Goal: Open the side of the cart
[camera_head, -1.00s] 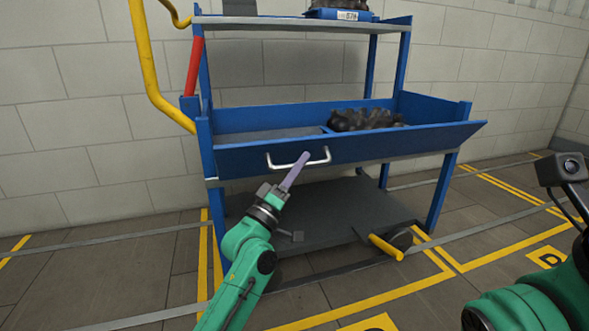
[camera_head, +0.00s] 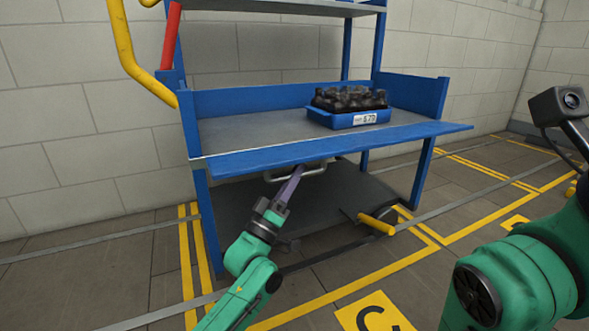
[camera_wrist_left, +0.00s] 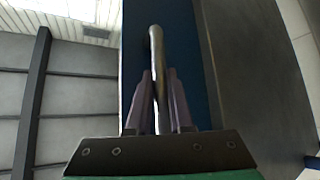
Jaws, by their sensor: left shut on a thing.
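The blue cart (camera_head: 290,98) stands against the wall. Its front side panel (camera_head: 335,150) is swung outward and down, tilted close to level with the middle shelf (camera_head: 240,132). A silver handle (camera_head: 318,171) is on the panel's outer face, now on its underside and partly hidden. My left gripper (camera_head: 292,182) is below the panel, shut on the handle. In the left wrist view the handle (camera_wrist_left: 156,60) runs between the two purple fingers, against the blue panel (camera_wrist_left: 185,60). My right arm shows at the right edge, but its gripper is out of view.
A blue bin (camera_head: 350,118) of dark bottles, labelled 579, sits on the middle shelf. A yellow pedal (camera_head: 376,224) sticks out low at the cart's front. A yellow push handle (camera_head: 135,60) is at the left. Floor in front is clear.

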